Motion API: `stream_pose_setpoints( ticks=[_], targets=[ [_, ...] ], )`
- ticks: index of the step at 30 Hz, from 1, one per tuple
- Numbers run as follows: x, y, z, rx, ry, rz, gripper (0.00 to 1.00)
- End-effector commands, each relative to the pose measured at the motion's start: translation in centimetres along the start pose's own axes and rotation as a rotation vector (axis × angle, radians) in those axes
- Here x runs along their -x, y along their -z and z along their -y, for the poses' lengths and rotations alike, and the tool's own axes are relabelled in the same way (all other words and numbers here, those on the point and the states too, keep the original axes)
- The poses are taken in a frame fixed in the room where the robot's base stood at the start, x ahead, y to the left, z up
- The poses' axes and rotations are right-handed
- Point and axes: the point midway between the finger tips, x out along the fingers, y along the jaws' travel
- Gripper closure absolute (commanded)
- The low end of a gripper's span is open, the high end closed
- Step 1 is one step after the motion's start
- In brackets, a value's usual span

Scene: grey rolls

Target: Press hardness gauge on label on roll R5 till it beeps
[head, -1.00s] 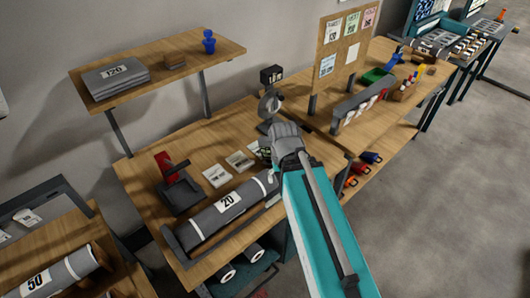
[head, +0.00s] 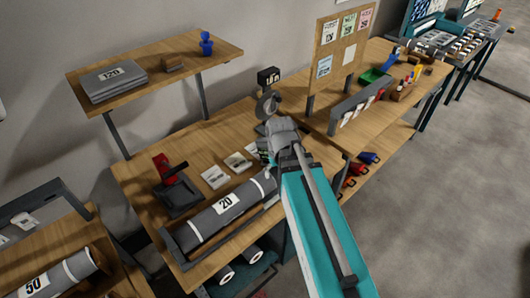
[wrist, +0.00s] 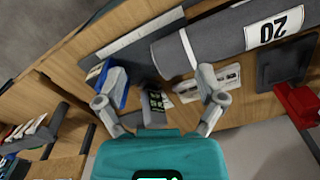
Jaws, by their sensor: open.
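A grey roll (head: 215,214) with a white label reading 20 lies in a dark cradle along the front of the bench. Its label (wrist: 275,27) shows upside down at the upper right of the wrist view; I cannot read R5 on it. A small dark device with a green display (wrist: 154,101), which looks like the gauge, lies on the bench beyond my gripper, between its spread fingers in the picture. My gripper (wrist: 160,80) is open, with nothing between its fingers. In the head view my gripper (head: 281,133) is over the bench's right part, past the roll's right end, its fingertips hidden.
A red and black device (head: 172,185) and white cards (head: 238,162) lie behind the roll. A dark stand (head: 268,102) rises behind my gripper. A blue object (wrist: 101,84) is beside the left finger. A notice board (head: 343,50) stands to the right.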

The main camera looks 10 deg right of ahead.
Motion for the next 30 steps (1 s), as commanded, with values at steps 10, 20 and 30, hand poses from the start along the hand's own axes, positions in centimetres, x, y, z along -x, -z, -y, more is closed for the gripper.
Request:
stream_pose_setpoints(
  ticks=[10, 20, 30],
  targets=[
    [1.0, 12.7, -1.8, 0.389, 0.0, -0.001, 0.11],
    [1.8, 22.8, -3.6, 0.762, 0.001, -0.001, 0.11],
    [1.9, 24.6, -3.9, 0.86, 0.001, -0.001, 0.11]
  ],
)
